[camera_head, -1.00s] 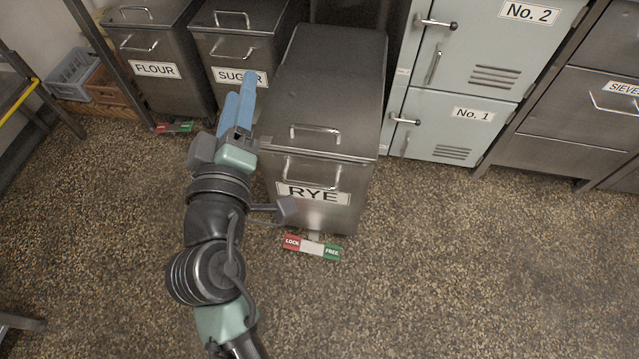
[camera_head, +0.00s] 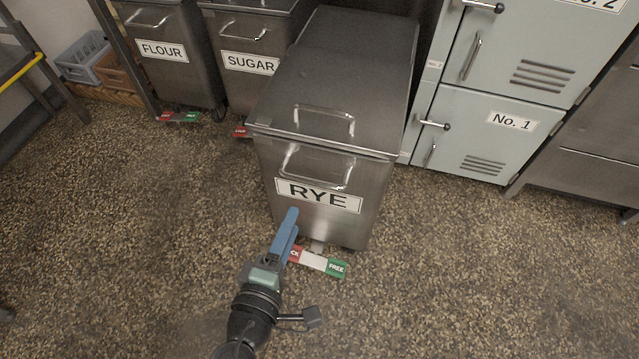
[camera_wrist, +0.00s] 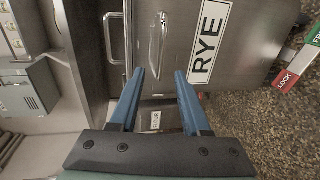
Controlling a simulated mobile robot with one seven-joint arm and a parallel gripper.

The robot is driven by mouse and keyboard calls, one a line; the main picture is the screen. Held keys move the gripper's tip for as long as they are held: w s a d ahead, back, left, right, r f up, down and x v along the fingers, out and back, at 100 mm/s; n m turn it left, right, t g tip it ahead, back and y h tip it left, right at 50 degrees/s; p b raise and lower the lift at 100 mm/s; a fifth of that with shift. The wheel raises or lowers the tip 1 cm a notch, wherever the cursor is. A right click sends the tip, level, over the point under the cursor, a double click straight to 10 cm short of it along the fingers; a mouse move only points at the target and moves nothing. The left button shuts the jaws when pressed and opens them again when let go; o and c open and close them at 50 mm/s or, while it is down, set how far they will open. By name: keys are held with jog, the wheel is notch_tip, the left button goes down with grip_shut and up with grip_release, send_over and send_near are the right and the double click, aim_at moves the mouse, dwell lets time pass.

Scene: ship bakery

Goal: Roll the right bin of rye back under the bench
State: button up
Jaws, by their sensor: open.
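The steel rye bin (camera_head: 335,155) stands out on the floor, forward of the sugar bin, with its lid shut. Its front has a handle (camera_head: 316,168), which also shows upright in the wrist view (camera_wrist: 157,42), and a RYE label (camera_head: 320,196). At its foot is a pedal bar (camera_head: 316,262) with a red LOCK end, a white middle and a green FREE end. In the wrist view my fingers (camera_wrist: 160,76) are spread; contact cannot be told.
The flour bin (camera_head: 165,60) and sugar bin (camera_head: 248,50) stand farther back at the left, with pedals at their feet. Pale green lockers (camera_head: 490,130) stand close at the right. Crates (camera_head: 85,58) lie at the far left. The speckled floor before the bin is clear.

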aim_at(311, 179)
jog(key=shift+b+x, duration=1.6)
jog(key=shift+x, duration=4.85)
jog(key=shift+f, duration=0.1)
grip_shut()
